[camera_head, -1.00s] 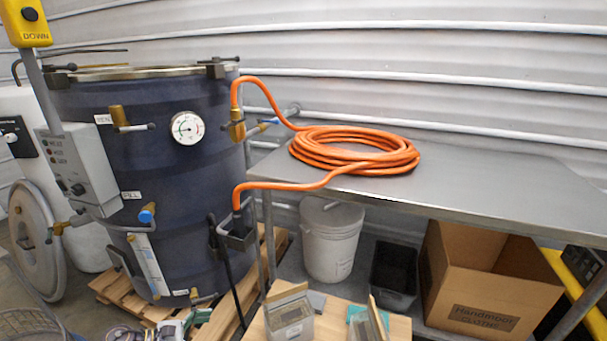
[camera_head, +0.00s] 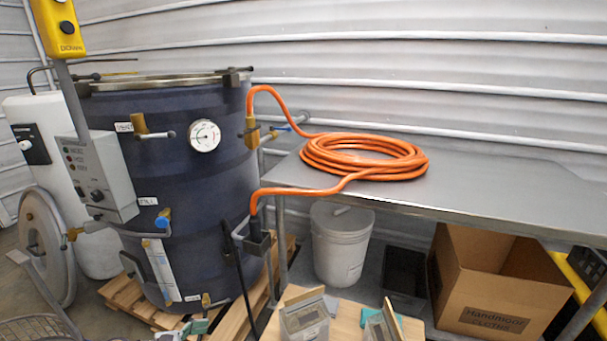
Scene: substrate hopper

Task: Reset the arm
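The task names no object besides the arm. Neither of my arms nor their grippers can be made out in the head view. The place ahead holds a dark blue drum (camera_head: 190,235) with a round dial gauge (camera_head: 204,136) and brass valves. It stands on a wooden pallet (camera_head: 118,293). An orange hose (camera_head: 335,191) runs from the drum to a coil on a grey metal table (camera_head: 490,195).
A control box (camera_head: 103,175) with a yellow pendant (camera_head: 58,28) stands left of the drum. Under the table are a white bucket (camera_head: 340,250), a black bin (camera_head: 404,272) and a cardboard box (camera_head: 490,285). Two small containers (camera_head: 304,320) (camera_head: 382,325) sit on a wooden surface in front. The table's right part is bare.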

